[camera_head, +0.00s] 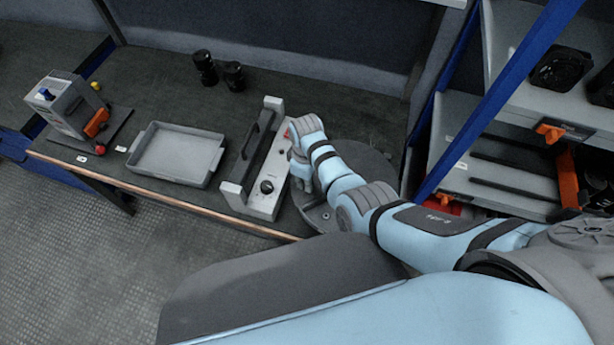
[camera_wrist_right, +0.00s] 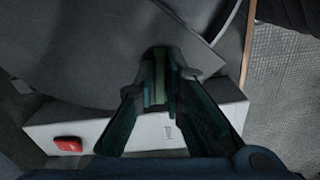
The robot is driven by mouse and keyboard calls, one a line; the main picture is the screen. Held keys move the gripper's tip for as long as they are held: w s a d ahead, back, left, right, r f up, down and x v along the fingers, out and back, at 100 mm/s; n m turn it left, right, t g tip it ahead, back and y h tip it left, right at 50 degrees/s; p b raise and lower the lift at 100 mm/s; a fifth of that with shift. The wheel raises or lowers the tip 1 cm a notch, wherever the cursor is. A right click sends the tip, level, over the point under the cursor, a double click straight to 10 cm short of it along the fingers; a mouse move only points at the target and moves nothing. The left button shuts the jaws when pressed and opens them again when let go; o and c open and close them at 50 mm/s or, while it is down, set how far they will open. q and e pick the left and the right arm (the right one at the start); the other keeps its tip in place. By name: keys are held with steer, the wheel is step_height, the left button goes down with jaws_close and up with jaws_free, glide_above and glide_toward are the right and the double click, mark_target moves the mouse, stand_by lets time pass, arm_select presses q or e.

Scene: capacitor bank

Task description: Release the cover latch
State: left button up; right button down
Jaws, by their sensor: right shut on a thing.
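A white control box (camera_head: 268,183) with a black knob and red button stands on the bench. It also shows in the wrist view (camera_wrist_right: 175,130), with its red button (camera_wrist_right: 68,145). A round grey cover (camera_head: 352,150) lies beside the box, partly behind my right arm. The cover fills the upper part of the wrist view (camera_wrist_right: 85,50). My right gripper (camera_wrist_right: 166,75) points down at the cover's edge by the white box, its fingertips shut on a small part there. That part is mostly hidden by the fingers; I cannot tell its shape. My left gripper is not in view.
A grey tray (camera_head: 176,153) and a small machine with an orange part (camera_head: 70,105) stand to the left. Two black cylinders (camera_head: 219,72) stand at the back. A blue-framed shelf (camera_head: 500,95) rises at right. The bench's front edge (camera_head: 150,196) is close.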

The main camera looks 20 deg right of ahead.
steer(key=c, duration=1.7)
jaws_free()
step_height(320, 180, up, 12)
